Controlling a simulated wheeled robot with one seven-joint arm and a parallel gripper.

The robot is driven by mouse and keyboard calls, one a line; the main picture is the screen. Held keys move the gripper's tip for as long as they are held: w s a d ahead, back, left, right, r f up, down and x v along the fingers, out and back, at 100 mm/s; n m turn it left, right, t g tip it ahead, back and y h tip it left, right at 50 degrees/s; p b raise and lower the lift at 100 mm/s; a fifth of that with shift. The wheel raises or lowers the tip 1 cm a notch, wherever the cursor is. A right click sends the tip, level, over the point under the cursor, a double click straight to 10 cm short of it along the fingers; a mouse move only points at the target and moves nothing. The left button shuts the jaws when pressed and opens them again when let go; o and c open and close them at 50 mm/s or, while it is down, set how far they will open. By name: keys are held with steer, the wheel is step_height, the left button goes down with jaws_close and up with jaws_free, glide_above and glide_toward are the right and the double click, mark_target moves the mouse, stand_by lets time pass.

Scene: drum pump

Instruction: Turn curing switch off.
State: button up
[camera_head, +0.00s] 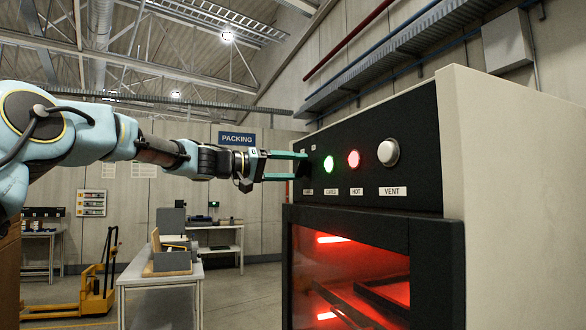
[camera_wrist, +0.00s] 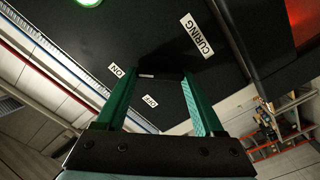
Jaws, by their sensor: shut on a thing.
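The black control panel (camera_head: 420,165) is on the upper front of a beige oven cabinet. My gripper (camera_head: 298,166) reaches its left end from the left, its green fingers level. In the wrist view my gripper (camera_wrist: 155,85) has its fingers on both sides of the dark curing switch (camera_wrist: 153,70), shut on it. The switch is black on black, so its pointer angle cannot be told. A CURING label (camera_wrist: 197,35), an ON label (camera_wrist: 116,69) and an OFF label (camera_wrist: 150,101) show around it. In the head view the fingers largely hide the switch.
A lit green lamp (camera_head: 329,163), a red lamp (camera_head: 354,159) marked HOT and a pale VENT button (camera_head: 388,153) sit right of my gripper. Below, the oven window (camera_head: 350,270) glows red. A table (camera_head: 160,278) and a yellow pallet truck (camera_head: 95,295) stand at the back left.

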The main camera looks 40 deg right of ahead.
steer(key=c, duration=0.3)
steer(key=shift+f+n, duration=0.1)
steer(key=shift+n, duration=0.2)
steer(key=n, duration=1.3)
steer(key=shift+w+f, duration=0.1)
steer(key=shift+f, duration=0.05)
steer(key=shift+f+n+p, duration=0.15)
steer(key=shift+n+p, duration=0.85)
steer(key=shift+n, duration=1.1)
